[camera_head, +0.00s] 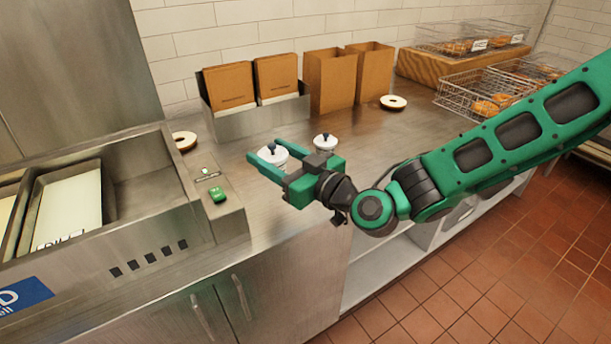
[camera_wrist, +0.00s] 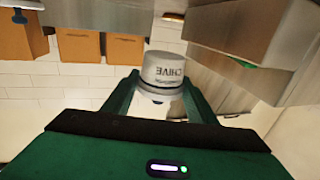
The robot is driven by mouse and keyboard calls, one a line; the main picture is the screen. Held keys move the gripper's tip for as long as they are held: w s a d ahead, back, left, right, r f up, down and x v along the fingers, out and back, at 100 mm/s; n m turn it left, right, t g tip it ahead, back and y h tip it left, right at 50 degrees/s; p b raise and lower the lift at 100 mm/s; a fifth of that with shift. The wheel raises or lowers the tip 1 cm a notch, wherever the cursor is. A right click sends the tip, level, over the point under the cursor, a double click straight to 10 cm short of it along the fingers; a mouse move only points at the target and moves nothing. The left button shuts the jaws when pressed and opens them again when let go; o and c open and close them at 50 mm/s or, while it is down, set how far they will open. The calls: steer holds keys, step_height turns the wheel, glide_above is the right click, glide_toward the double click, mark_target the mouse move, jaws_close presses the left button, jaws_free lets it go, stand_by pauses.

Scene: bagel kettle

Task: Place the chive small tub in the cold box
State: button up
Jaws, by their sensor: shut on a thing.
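The chive small tub (camera_wrist: 163,72) is white with a grey band; its CHIVE lettering appears upside down in the wrist view. My gripper (camera_wrist: 160,92) is shut on the tub, one green finger on each side. In the head view, the white tub (camera_head: 273,154) with a dark blue knob shows between the fingers of my gripper (camera_head: 265,151), near the counter's middle. I cannot tell whether its base touches the counter. The cold box (camera_head: 205,219) is the steel well at left, with a blue sign on its front. An open empty compartment shows nearest the gripper.
A second white tub with a blue knob (camera_head: 325,142) stands just right of the gripper. White-lined pans (camera_head: 68,208) fill the box's left part. A green item (camera_head: 218,195) sits on its right ledge. Paper bags (camera_head: 330,80), wire baskets (camera_head: 480,92) and bagels stand behind.

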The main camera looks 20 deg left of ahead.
steer(key=w+d+f, duration=0.4)
steer(key=w+d, duration=0.1)
steer(key=shift+w+f, duration=0.2)
steer(key=shift+w, duration=0.1)
steer(key=shift+f, duration=1.9)
steer(key=o, duration=1.1)
steer(key=shift+d+f, duration=0.1)
steer(key=shift+f, duration=0.05)
